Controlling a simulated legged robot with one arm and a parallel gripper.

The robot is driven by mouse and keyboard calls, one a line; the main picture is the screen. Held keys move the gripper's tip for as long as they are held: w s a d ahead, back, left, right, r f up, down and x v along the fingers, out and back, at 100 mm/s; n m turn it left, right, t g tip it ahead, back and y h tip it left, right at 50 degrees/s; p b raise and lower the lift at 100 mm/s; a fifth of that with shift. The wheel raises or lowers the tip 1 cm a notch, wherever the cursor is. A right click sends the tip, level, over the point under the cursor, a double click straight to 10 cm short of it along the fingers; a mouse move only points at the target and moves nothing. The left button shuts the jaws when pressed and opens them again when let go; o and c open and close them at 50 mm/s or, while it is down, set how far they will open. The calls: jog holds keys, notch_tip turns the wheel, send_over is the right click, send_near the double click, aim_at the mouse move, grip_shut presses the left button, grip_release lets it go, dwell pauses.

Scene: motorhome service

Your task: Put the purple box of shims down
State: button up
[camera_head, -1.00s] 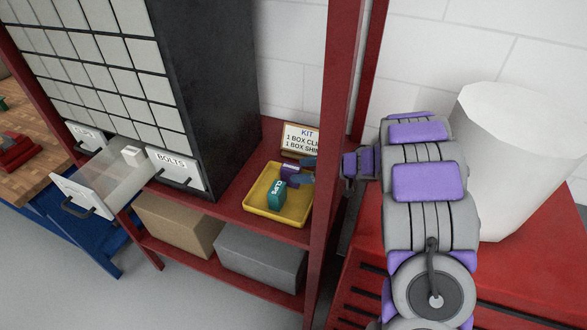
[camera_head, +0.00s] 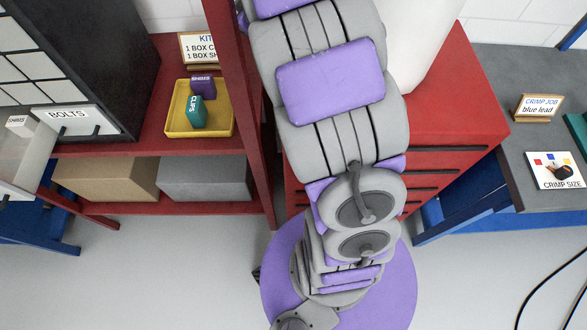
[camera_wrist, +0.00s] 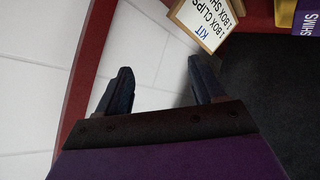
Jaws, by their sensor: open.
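The purple box of shims (camera_head: 202,84) stands in the yellow tray (camera_head: 231,122) on the red shelf, just behind the teal clips box (camera_head: 195,112). The purple box also shows at the top right edge of the wrist view (camera_wrist: 307,18). My gripper (camera_wrist: 158,82) is open and empty in the wrist view, apart from the box, with white wall and dark surface beyond its fingers. The head view does not show my gripper; my arm rises out of the top of the picture.
The kit card (camera_head: 199,47) stands behind the tray. A red shelf post (camera_head: 240,90) stands between the tray and my arm. An open drawer (camera_head: 22,150) with a white shims box (camera_head: 22,125) juts out at left. A red cabinet (camera_head: 450,110) and grey table (camera_head: 540,100) are at right.

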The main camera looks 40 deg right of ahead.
jog(key=s+d+r+m+g+h, duration=0.1)
jog(key=s+r+m+g+h, duration=0.15)
jog(key=s, duration=0.65)
jog(key=s+d+r+m+g+h, duration=0.1)
jog(key=s+m+g+h, duration=0.25)
jog(key=s, duration=0.45)
jog(key=s+a+f+g+y, duration=0.1)
jog(key=s+a+g+y, duration=0.1)
jog(key=s+a, duration=0.4)
jog(key=s+a+f+g+y, duration=0.2)
jog(key=s+a, duration=0.4)
jog(key=s, duration=0.8)
jog(key=s+a+f+g+y, duration=0.1)
jog(key=s+a+g+y, duration=0.1)
jog(key=s+a, duration=0.4)
jog(key=s+g, duration=0.1)
jog(key=s, duration=0.3)
jog(key=shift+a+f, duration=0.2)
jog(key=shift+f, duration=0.15)
jog(key=shift+a, duration=0.1)
